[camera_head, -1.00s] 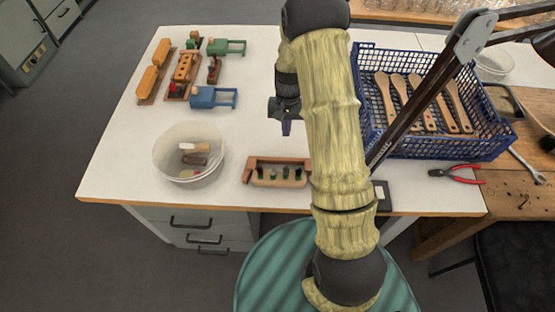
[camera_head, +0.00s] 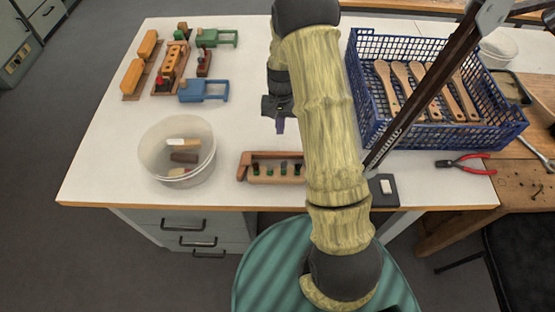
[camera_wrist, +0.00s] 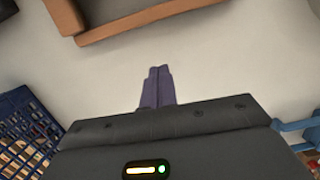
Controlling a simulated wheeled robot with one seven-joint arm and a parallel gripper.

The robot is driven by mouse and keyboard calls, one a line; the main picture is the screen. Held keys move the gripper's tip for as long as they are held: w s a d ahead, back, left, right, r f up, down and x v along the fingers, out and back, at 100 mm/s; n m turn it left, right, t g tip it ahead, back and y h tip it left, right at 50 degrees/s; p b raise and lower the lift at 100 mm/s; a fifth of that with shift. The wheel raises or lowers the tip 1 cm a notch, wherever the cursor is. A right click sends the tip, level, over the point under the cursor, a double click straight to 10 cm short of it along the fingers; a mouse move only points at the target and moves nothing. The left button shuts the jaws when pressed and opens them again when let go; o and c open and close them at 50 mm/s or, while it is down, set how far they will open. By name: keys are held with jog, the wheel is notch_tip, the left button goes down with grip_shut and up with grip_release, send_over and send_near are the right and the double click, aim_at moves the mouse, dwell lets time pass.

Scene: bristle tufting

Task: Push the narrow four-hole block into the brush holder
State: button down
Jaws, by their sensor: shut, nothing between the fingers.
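An orange block with several holes (camera_head: 173,61), which looks like the narrow four-hole block, sits in a brown wooden frame at the table's back left. This frame, likely the brush holder (camera_head: 158,86), has a red part at its near end. At this size I cannot tell how deep the block sits. My gripper (camera_head: 280,128) is shut and empty, pointing down over the middle of the table, well to the right of the block. Its purple fingers show together in the wrist view (camera_wrist: 157,86), over bare white table. Neither block nor holder is clearly in the wrist view.
A wooden rack with tufts (camera_head: 246,168) stands at the front edge. A white tub (camera_head: 150,160) is left of it. A blue crate (camera_head: 358,100) of wooden brushes is right. The table middle is clear.

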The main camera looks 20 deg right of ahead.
aim_at(278, 168)
jog(key=s+a, duration=0.1)
jog(key=s, duration=0.2)
jog(key=s+a+p, duration=0.1)
jog(key=s+a, duration=0.1)
jog(key=s, duration=0.2)
jog(key=s+a+p, duration=0.1)
jog(key=s, duration=0.3)
jog(key=shift+s+a, duration=0.15)
jog(key=shift+s, duration=0.1)
jog(key=shift+w+f, duration=0.1)
jog(key=shift+f, duration=0.75)
jog(key=shift+w+d+f, duration=0.1)
jog(key=shift+w+d, duration=0.1)
jog(key=shift+w, duration=0.3)
jog(key=shift+w+d, duration=0.2)
jog(key=shift+w, duration=0.25)
